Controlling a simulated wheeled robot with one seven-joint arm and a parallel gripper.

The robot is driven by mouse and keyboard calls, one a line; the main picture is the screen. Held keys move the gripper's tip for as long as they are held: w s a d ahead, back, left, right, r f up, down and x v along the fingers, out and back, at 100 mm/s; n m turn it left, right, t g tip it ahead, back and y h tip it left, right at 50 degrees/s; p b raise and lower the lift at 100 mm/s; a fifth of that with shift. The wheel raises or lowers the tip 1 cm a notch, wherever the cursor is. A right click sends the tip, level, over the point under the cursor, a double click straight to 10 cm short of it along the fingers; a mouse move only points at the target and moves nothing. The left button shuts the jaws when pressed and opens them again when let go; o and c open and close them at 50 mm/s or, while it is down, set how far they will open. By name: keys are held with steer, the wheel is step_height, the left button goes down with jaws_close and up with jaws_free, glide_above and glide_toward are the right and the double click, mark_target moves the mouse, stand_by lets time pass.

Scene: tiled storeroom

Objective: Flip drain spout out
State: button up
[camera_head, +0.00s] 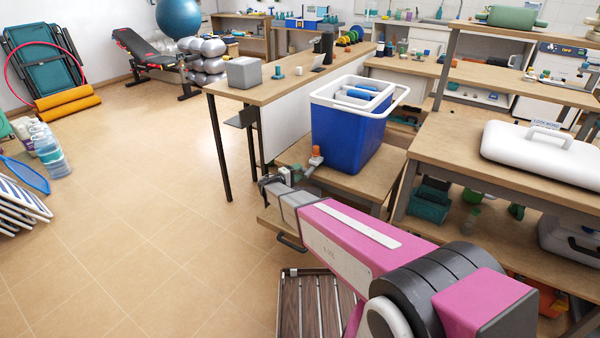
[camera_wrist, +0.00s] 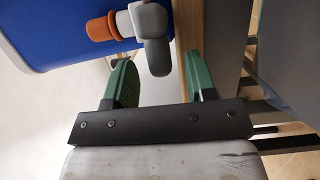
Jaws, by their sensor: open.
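The blue cooler (camera_head: 345,135) with a white rim stands on a low wooden shelf, and its blue wall (camera_wrist: 60,30) fills the upper left of the wrist view. The drain spout (camera_head: 314,161) is low on the cooler's near left side, grey with an orange cap (camera_head: 316,150). In the wrist view, the grey spout (camera_wrist: 152,35) has its rounded end pointing down the picture, with the orange part to its left. My gripper (camera_wrist: 157,68) is open, its green fingers apart. The spout's rounded end appears between the fingertips; contact cannot be told. My gripper (camera_head: 297,175) is just left of the spout.
Open-topped, the cooler holds white and blue items. The long wooden counter (camera_head: 285,78) rises behind it, and a shelving unit (camera_head: 440,135) with a white case (camera_head: 540,150) stands to the right. A slatted wooden item (camera_head: 310,300) lies below my arm.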

steer(key=v, duration=0.9)
steer(key=shift+c, duration=0.3)
steer(key=shift+s, duration=0.3)
steer(key=c, duration=0.5)
steer(key=s+n+t+y, duration=0.1)
steer(key=s, duration=0.1)
steer(key=s+n+t+y, duration=0.1)
steer(key=s+y, duration=0.1)
steer(key=s+r+n+t+y, duration=0.1)
steer(key=s+n+t, duration=0.1)
steer(key=shift+s+d+y, duration=0.1)
steer(key=shift+s+y, duration=0.3)
jaws_close()
steer(key=x, duration=1.3)
steer(key=shift+w+a+n+y, duration=0.25)
steer(key=shift+w+n+y, duration=0.05)
steer(key=shift+w+y, duration=0.1)
